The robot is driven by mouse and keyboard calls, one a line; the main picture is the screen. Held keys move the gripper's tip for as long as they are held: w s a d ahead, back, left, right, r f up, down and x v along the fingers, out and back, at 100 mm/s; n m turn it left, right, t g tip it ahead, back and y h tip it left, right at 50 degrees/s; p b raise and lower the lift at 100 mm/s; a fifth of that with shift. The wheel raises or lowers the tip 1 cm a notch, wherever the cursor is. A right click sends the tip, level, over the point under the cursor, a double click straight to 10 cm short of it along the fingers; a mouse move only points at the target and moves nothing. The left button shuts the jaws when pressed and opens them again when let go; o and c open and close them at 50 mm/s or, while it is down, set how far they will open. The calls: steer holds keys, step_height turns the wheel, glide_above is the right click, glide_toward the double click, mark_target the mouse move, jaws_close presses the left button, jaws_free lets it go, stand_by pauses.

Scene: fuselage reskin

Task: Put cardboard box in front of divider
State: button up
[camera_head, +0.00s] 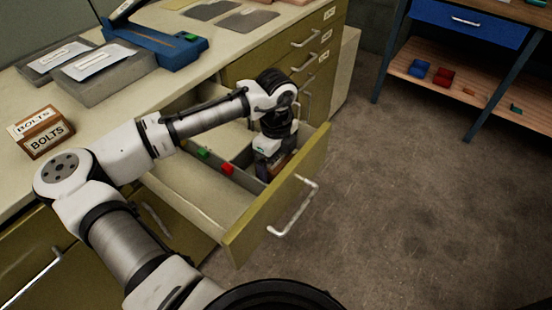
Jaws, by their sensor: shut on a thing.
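My gripper (270,167) points down into the open drawer (279,207), close behind its front panel. It is shut on a small brown thing (284,160) that looks like a cardboard box, mostly hidden by the gripper and the drawer front. I cannot tell whether it touches the drawer floor. A grey divider (243,179) runs along the drawer, beside the gripper. A brown box marked BOLTS (42,134) stands on the counter at the left.
The counter (127,103) holds grey cases (108,78), a blue tool (155,47) and flat grey plates (246,20). The drawer's near compartment (185,190) looks empty. A shelf (440,80) with small bins stands at the back right. The floor (400,200) is clear.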

steer(key=shift+f, duration=0.15)
steer(key=o, duration=1.1)
step_height(320, 180, up, 12)
steer(key=shift+r, duration=0.2)
